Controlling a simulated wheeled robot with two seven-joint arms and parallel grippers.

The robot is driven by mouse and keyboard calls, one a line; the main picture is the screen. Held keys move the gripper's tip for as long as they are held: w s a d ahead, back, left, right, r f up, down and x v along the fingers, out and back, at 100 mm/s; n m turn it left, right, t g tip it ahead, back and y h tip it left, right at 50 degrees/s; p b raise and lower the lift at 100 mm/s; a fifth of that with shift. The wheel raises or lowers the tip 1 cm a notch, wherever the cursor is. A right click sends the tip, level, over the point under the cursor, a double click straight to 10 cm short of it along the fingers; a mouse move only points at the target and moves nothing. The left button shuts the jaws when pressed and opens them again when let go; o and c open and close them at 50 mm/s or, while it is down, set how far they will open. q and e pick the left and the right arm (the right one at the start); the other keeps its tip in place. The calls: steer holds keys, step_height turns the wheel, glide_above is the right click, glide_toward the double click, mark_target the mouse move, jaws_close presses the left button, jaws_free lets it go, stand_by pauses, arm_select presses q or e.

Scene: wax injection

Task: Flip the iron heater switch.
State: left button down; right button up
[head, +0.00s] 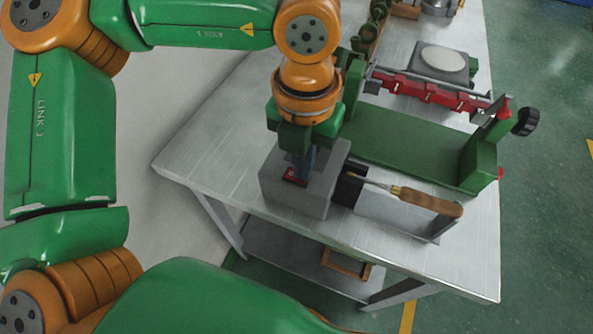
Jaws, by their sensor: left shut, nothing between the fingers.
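The iron heater (309,198) is a grey box near the front of the metal table. My right gripper is not in view.
A green fixture (415,145) with a red clamp row (432,92) and a black knob (525,121) stands behind and right. A grey block with a white disc (443,60) is farther back. The table's left part (215,150) is clear.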

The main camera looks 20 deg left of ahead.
arm_select(q)
steer(key=shift+f, duration=0.1)
steer(key=shift+r+p, duration=2.3)
steer(key=shift+r, duration=1.2)
